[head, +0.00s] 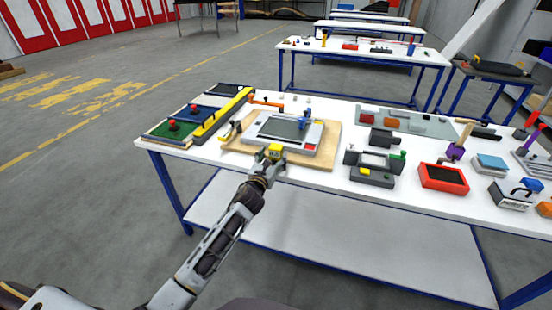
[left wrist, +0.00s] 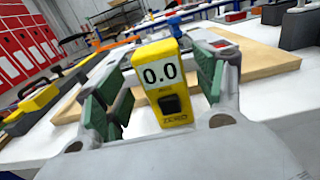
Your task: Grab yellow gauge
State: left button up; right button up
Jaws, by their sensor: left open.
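The yellow gauge (head: 275,150) is at the front edge of a wooden board on the white table, at my left gripper. In the left wrist view the gauge (left wrist: 160,85) stands upright, with a display reading 0.0 and a dark button marked ZERO. My left gripper (head: 268,162) is open. In the left wrist view its green-padded fingers (left wrist: 162,98) are on either side of the gauge, with a visible gap at the left pad. The right pad is close to the gauge; I cannot tell if it touches. My right gripper is not in view.
The wooden board (head: 236,144) bears a grey fixture (head: 262,124) with a blue clamp (head: 305,118). A long yellow bar (head: 222,114) and green tray (head: 155,131) are to the left. Grey blocks (head: 372,177) and a red box (head: 444,178) stand to the right. The table's front edge is fairly clear.

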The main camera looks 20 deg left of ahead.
aim_at(274, 154)
pick_arm(q)
jog(key=shift+w+d, duration=0.1)
jog(key=shift+w, duration=1.5)
jog(key=c, duration=1)
jog(key=shift+r, duration=0.1)
jog(key=c, duration=0.3)
jog(key=shift+c, duration=0.2)
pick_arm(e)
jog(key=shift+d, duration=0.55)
pick_arm(q)
jog(key=shift+r, duration=0.15)
